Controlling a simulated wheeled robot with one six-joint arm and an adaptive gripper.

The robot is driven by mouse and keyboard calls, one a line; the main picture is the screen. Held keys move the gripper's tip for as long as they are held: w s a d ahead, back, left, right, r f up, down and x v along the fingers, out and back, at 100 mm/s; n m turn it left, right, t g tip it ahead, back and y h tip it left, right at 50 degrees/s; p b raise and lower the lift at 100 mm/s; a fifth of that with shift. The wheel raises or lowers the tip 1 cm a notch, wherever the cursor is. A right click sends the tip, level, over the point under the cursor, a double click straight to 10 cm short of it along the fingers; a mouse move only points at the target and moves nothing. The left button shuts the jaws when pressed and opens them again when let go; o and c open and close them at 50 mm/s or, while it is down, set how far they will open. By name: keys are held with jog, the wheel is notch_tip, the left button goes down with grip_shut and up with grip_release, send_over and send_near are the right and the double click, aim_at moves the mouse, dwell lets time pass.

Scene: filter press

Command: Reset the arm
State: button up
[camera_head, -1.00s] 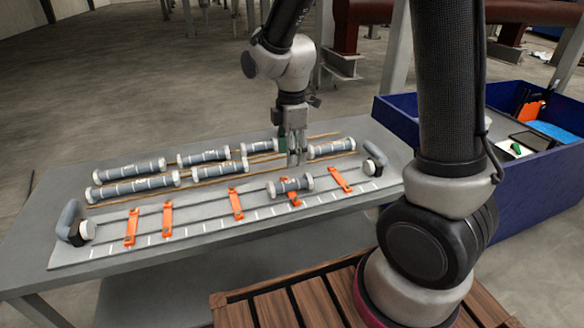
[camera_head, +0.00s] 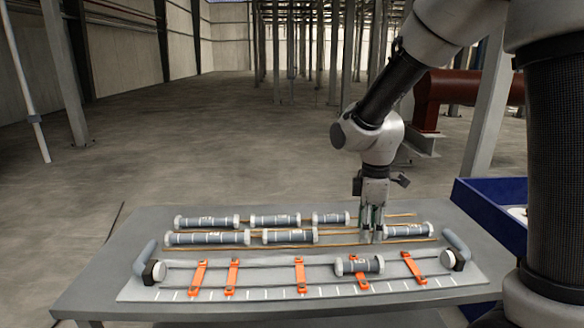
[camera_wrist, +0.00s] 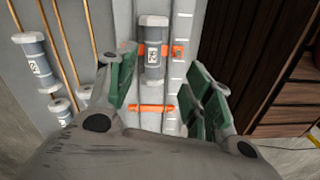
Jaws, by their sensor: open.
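My gripper (camera_head: 371,226) is open and empty above the right part of the table in the head view. In the wrist view its green-padded fingers (camera_wrist: 172,92) are spread apart with nothing between them. A grey cylinder with white ends (camera_head: 359,265) lies on the press board (camera_head: 200,270) near an orange clip; it also shows beyond the fingers in the wrist view (camera_wrist: 152,55). Several more such cylinders lie in two rows on wooden rails behind the board, one of them (camera_head: 409,230) just right of the gripper.
A blue bin (camera_head: 490,205) stands at the right. The floor behind the table is open up to the steel posts.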

jog(key=s+d+r+m+t, duration=0.4)
jog(key=s+d+r+m, duration=1)
jog(key=s, duration=0.4)
jog(key=shift+r+m+t, duration=0.4)
jog(key=shift+r+m, duration=0.2)
